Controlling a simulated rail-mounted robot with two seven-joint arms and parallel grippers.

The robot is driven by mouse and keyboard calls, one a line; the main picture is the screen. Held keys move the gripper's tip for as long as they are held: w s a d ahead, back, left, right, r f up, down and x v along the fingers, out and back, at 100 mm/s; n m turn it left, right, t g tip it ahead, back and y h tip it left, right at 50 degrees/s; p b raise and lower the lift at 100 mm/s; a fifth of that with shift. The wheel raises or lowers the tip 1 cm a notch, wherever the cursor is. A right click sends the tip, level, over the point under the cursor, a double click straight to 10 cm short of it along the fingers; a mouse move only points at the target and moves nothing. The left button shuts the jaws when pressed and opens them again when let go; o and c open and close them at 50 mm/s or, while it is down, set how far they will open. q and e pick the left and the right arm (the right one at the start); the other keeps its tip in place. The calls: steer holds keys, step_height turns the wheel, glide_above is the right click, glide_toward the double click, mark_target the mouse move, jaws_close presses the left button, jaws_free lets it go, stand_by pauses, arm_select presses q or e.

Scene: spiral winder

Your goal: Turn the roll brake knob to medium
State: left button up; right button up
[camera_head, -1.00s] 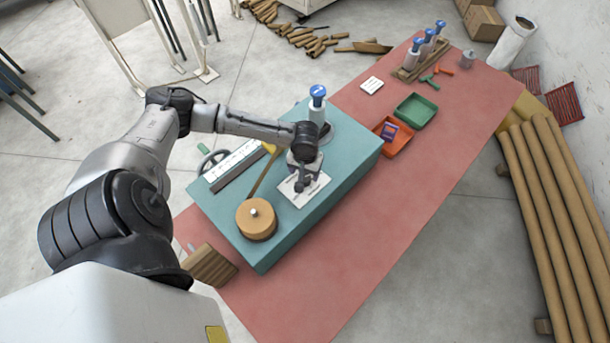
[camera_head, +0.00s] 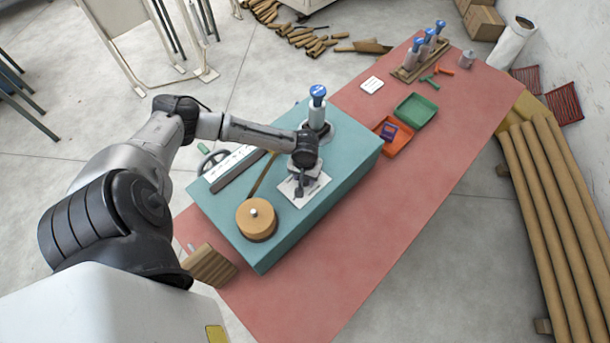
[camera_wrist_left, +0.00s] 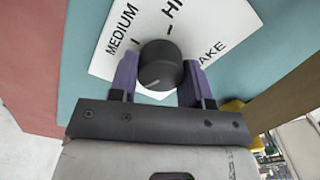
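The roll brake knob (camera_wrist_left: 160,66) is a dark round knob on a white label plate (camera_wrist_left: 105,62) printed MEDIUM, HI and AKE, partly cut off or covered. MEDIUM reads to the upper left of the knob. My left gripper (camera_wrist_left: 161,78) has its two purple fingers on either side of the knob, very close to it; I cannot tell whether both press on it. In the head view my left gripper (camera_head: 299,188) points down over the same white plate (camera_head: 314,187) on the teal machine (camera_head: 340,168). The knob's pointer is not clear. My right gripper is not in view.
A brown roll (camera_head: 256,219) and a blue-topped bottle (camera_head: 317,110) stand on the machine near my arm. An orange tray (camera_head: 401,146) and a green tray (camera_head: 416,109) sit beyond it on the red table (camera_head: 440,170).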

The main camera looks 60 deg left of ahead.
arm_select(q)
steer(key=c, duration=0.4)
steer(key=m+p, duration=0.2)
steer(key=shift+r+p, duration=0.2)
steer(key=shift+p, duration=0.15)
steer(key=m+p, duration=0.2)
steer(key=m, duration=0.1)
steer(key=shift+d+m+p, duration=0.1)
steer(key=shift+m+p, duration=0.2)
steer(key=shift+m, duration=0.1)
steer(key=m+p, duration=0.1)
steer(key=m, duration=0.2)
steer(key=shift+f+p, duration=0.1)
steer(key=shift+p, duration=0.25)
steer(key=m+p, duration=0.1)
steer(key=m, duration=0.3)
steer(key=shift+d+f+m, duration=0.1)
steer(key=shift+d+m, duration=0.05)
steer(key=shift+m, duration=0.45)
steer(key=o, duration=0.9)
